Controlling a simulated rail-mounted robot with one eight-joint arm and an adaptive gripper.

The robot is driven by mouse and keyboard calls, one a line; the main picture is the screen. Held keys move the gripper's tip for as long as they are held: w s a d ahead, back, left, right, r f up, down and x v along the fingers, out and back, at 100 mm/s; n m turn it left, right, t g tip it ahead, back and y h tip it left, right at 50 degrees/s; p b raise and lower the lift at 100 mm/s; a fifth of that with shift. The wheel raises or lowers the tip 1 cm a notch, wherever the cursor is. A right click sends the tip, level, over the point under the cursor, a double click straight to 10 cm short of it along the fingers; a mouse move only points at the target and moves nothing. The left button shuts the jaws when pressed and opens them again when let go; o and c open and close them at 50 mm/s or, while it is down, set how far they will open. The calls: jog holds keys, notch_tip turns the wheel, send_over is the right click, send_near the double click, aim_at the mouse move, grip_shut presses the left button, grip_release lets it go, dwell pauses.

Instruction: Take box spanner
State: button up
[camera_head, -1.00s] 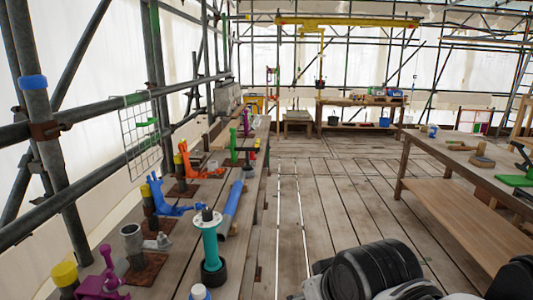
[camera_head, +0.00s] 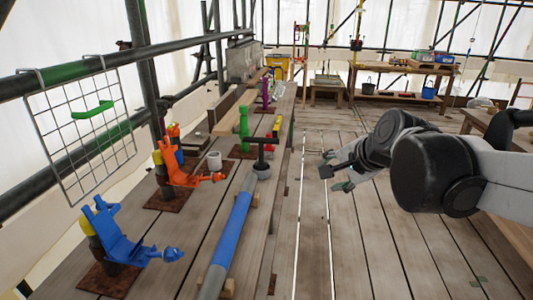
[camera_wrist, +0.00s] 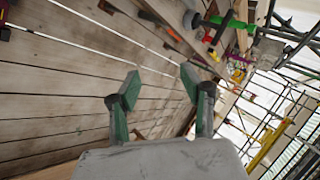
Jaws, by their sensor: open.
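The left bench carries a blue tube (camera_head: 232,232), a blue bracket (camera_head: 118,238), an orange bracket (camera_head: 180,170) and a green post (camera_head: 244,128). A wire grid (camera_head: 82,130) hangs at left. The plank floor (camera_head: 350,250) is clear.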

jog(key=w+a+m+y, duration=0.1)
jog(key=w+a+m, duration=0.3)
jog(key=w, duration=0.6)
jog(key=m+t+y+b, duration=0.2)
jog(key=m+y+b, duration=0.2)
jog(key=m, duration=1)
send_over(261, 161)
jog(key=s+d, duration=0.8)
jog(key=s, duration=0.1)
notch_tip(261, 161, down, 14)
jog(key=r, duration=0.1)
jog(key=x, duration=0.9)
jog(key=shift+w+f, duration=0.25)
jog(key=shift+w+a+f+b, duration=0.3)
jog(key=shift+w+a+f, duration=0.7)
jog(key=shift+w+f, duration=0.2)
jog(key=shift+w+a+f, duration=0.2)
jog(key=shift+w+a, duration=0.15)
jog(key=shift+w, duration=0.15)
grip_shut()
